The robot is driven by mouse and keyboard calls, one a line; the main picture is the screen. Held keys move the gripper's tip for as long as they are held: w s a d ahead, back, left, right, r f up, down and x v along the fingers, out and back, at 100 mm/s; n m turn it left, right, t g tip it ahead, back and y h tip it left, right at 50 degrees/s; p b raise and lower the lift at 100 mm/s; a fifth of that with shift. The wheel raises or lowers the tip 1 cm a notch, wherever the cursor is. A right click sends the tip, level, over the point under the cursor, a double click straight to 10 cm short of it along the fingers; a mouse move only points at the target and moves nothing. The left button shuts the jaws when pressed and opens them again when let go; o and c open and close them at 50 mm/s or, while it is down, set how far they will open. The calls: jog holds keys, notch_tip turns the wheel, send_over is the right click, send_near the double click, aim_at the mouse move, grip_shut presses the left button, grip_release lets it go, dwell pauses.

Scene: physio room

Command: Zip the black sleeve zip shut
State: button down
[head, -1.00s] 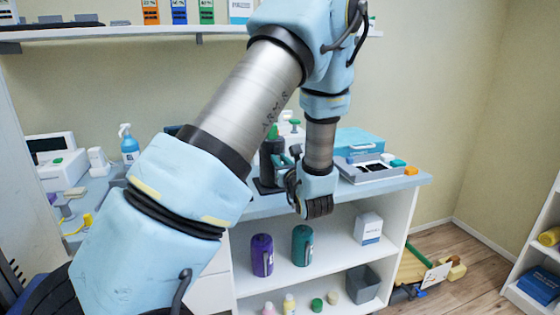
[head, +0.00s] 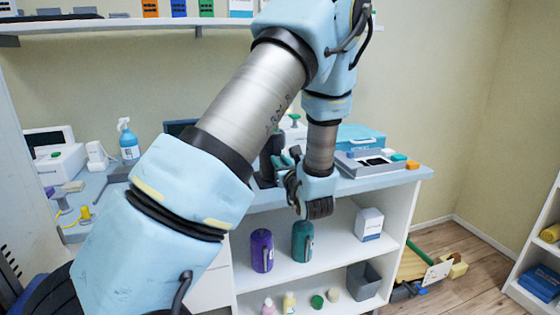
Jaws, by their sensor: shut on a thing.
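A dark upright shape, which looks like the black sleeve (head: 268,163), stands on the counter just left of my wrist. Its zip and pull are too small and too covered to make out. My gripper (head: 284,163) is at the right side of this dark shape, partly behind my own wrist. Its fingers are small and overlap the dark shape. They look shut at the sleeve, but what lies between them is hidden.
A blue case (head: 360,137) and a grey tray (head: 368,162) lie on the counter (head: 405,179) to the right. A spray bottle (head: 129,143) stands at the left. Purple (head: 262,250) and green (head: 302,241) bottles stand on the shelf below.

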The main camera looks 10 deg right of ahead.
notch_tip(320, 180, down, 5)
jog(key=b, duration=0.3)
jog(key=shift+r, duration=0.15)
jog(key=c, duration=0.8)
grip_release()
jog(key=s+d+b, duration=0.1)
jog(key=s+b, duration=0.1)
jog(key=s, duration=0.8)
jog(key=shift+s+d, duration=0.2)
jog(key=shift+s, duration=0.15)
